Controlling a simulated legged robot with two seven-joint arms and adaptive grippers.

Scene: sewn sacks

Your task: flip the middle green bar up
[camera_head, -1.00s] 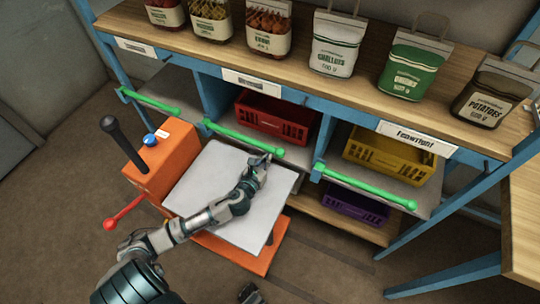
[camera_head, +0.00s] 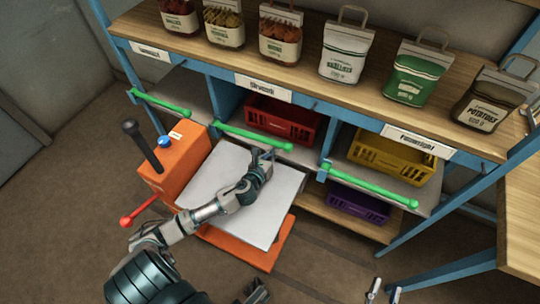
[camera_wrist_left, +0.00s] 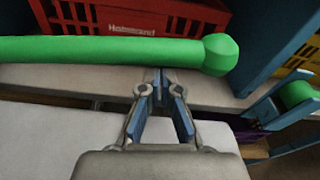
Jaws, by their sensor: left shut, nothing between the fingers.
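The middle green bar (camera_head: 252,136) runs along the front edge of the middle bay, in front of the red crate (camera_head: 284,118). It lies level, with its round knob end at the right. My left gripper (camera_head: 264,156) is shut and empty just below the bar, near its right end. In the left wrist view the fingertips (camera_wrist_left: 160,76) come right up to the near edge of the green bar (camera_wrist_left: 110,53), left of its knob; I cannot tell whether they touch. My right gripper (camera_head: 385,292) shows only its two fingertips at the bottom edge, apart.
Other green bars cross the left bay (camera_head: 160,102) and right bay (camera_head: 372,187). An orange cart (camera_head: 172,160) with a pale platform (camera_head: 210,178) stands under my left arm. Yellow (camera_head: 380,157) and purple (camera_head: 358,203) crates sit at right. Sacks line the wooden shelf top (camera_head: 345,100).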

